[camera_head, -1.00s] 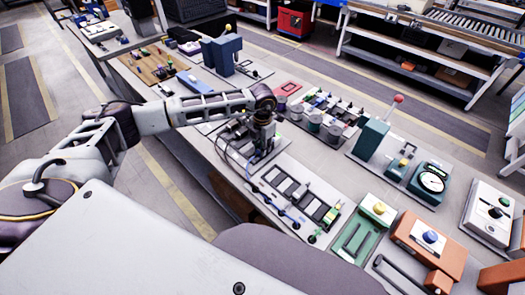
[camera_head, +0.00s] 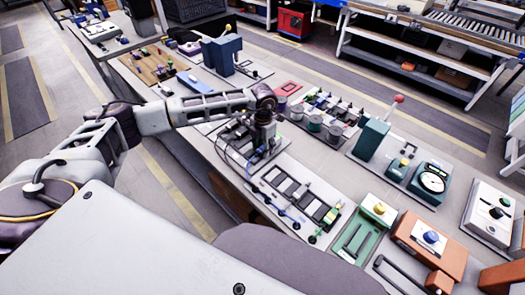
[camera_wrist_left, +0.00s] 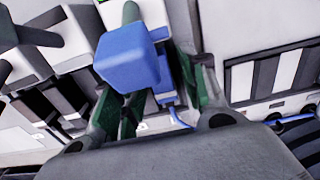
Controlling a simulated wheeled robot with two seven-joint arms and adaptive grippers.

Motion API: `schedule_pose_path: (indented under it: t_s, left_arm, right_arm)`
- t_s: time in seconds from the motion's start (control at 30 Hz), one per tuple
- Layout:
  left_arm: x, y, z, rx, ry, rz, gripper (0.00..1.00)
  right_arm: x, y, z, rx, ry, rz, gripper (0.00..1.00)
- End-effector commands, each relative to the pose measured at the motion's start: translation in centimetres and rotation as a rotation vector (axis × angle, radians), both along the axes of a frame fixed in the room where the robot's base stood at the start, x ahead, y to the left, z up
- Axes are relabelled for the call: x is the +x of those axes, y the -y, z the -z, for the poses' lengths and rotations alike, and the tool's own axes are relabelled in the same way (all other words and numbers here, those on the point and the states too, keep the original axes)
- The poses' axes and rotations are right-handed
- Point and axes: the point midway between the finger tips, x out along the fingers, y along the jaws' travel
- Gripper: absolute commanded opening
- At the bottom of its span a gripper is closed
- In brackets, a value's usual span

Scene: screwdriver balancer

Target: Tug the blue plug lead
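My left gripper (camera_head: 262,138) points down at a dark device on the bench in the head view. In the left wrist view, the fingers of my left gripper (camera_wrist_left: 160,95) draw together on either side of a blue plug (camera_wrist_left: 138,60), which has a large square block on its near side. The block hides part of the left finger and its contact. A thin blue lead (camera_wrist_left: 179,118) runs down from the plug between the fingers. In the head view, blue lead (camera_head: 228,152) loops beside the gripper. My right gripper is not in view.
A panel with dark slots (camera_head: 291,188) lies in front of the gripper. Spools (camera_head: 314,122) stand behind it to the right. A teal lever box (camera_head: 371,139), a green fixture (camera_head: 369,229) and an orange button box (camera_head: 428,243) stand further right.

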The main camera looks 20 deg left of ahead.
Motion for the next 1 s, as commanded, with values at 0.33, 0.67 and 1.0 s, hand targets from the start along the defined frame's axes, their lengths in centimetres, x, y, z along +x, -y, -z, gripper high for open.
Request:
schedule_pose_path:
  t_s: [0.33,0.67,1.0]
  left_arm:
    - [0.0,0.0,-0.3,0.000,0.000,0.000,0.43]
    - [0.0,0.0,-2.3,0.000,0.000,0.000,0.43]
    - [0.0,0.0,-4.3,0.000,0.000,0.000,0.43]
  right_arm:
    - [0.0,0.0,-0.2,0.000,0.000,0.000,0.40]
    - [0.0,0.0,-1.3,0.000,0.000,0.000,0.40]
    - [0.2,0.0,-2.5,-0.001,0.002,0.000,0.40]
